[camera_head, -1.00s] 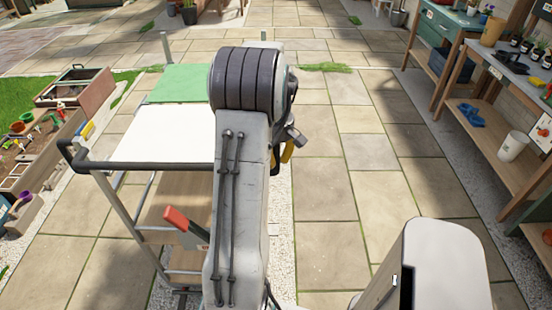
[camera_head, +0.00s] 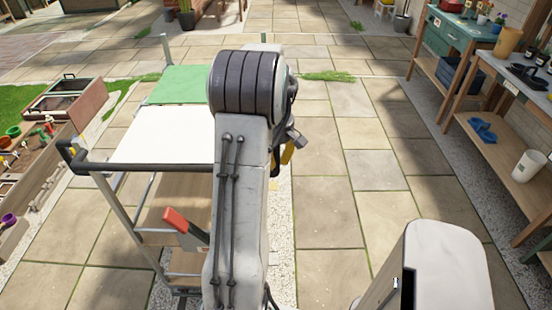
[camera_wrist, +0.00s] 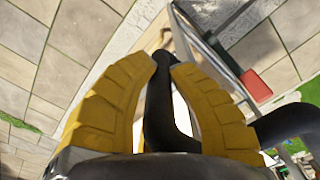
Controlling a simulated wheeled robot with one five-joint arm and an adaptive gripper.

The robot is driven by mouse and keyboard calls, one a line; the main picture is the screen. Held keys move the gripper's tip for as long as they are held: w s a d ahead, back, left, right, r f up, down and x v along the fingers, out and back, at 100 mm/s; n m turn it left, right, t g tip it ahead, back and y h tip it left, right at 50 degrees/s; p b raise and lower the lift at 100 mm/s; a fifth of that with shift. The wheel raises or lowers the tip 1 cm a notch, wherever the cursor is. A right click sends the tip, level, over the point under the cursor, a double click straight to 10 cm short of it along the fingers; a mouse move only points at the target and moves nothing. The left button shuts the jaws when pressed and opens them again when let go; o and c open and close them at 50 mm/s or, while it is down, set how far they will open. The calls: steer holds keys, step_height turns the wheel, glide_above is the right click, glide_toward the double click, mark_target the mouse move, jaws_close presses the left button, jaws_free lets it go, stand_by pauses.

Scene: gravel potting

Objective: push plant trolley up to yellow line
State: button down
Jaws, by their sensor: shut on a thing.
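The plant trolley (camera_head: 165,135) stands ahead of me, left of my arm, with a white and a green panel on top, wooden shelves below and a dark push handle (camera_head: 150,166) on the near side. A red-ended lever (camera_head: 175,218) is low on its near side. In the wrist view, the yellow fingers of my gripper (camera_wrist: 163,68) are shut on the black handle (camera_wrist: 160,115), one finger on each side. In the head view my arm hides most of the gripper and the trolley's right side. I cannot make out a yellow line.
Paving ahead and to the right is clear. A workbench (camera_head: 520,100) with pots and a green cabinet (camera_head: 450,30) line the right side. Wooden planter boxes (camera_head: 60,105) stand at left, close to the trolley's side. A gravel strip (camera_head: 283,240) runs beside my arm.

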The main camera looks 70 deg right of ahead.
stand_by(0.3)
steer(key=c, duration=1.1)
jaws_free()
steer(key=shift+r, duration=6)
